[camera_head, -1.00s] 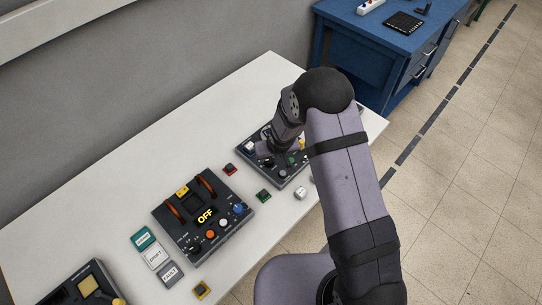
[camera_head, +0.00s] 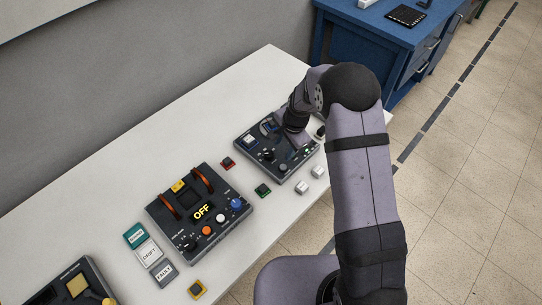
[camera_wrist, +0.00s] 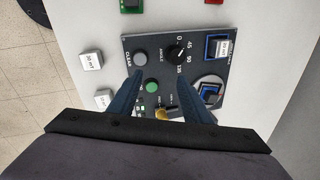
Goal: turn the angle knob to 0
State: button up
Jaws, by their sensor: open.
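The angle knob (camera_wrist: 177,53) is a small black dial on a dark control panel (camera_wrist: 133,45). In the wrist view, the marks 0, 45, 90 and 135 sit around its right side. A light pointer mark shows on the knob, but its exact setting is too small to read. My gripper (camera_wrist: 160,78) is open and empty, with its two fingers over the panel. The knob lies beyond the fingertips, close to the right finger and apart from it. In the head view the panel (camera_head: 250,143) is partly hidden by my wrist.
A grey CLEAR button (camera_wrist: 140,58) and a green button (camera_wrist: 152,87) are near the fingers. A brass-coloured part (camera_wrist: 163,113) is between them. Blue-framed squares (camera_wrist: 216,47) line the right. White blocks (camera_wrist: 90,60) lie left. An OFF panel (camera_head: 175,225) stands nearby.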

aim_at(269, 153)
jog(key=m, duration=0.2)
jog(key=m+b, duration=0.1)
jog(key=m+y, duration=0.1)
jog(key=m, duration=0.1)
jog(key=shift+w+a+m+g+b, duration=0.2)
jog(key=shift+w+m+g+b, duration=0.1)
jog(key=shift+w+g+b, duration=0.1)
jog(key=shift+a+r+m+y+b, duration=0.3)
jog(key=shift+r+m+y, duration=0.15)
jog(key=shift+m, duration=0.45)
jog(key=shift+w+a+f+m+y+p, duration=0.2)
jog(key=shift+a+f+m+p, duration=0.25)
jog(key=shift+f, duration=0.5)
jog(key=shift+w+a+f+m+y+p, duration=0.1)
jog(key=shift+w+a+f+m+p, duration=0.15)
jog(key=shift+a+f, duration=0.6)
jog(key=shift+w+a+f+m+y+p, duration=0.15)
jog(key=shift+a+f+m+p, duration=0.2)
jog(key=shift+f, duration=0.75)
jog(key=c, duration=1)
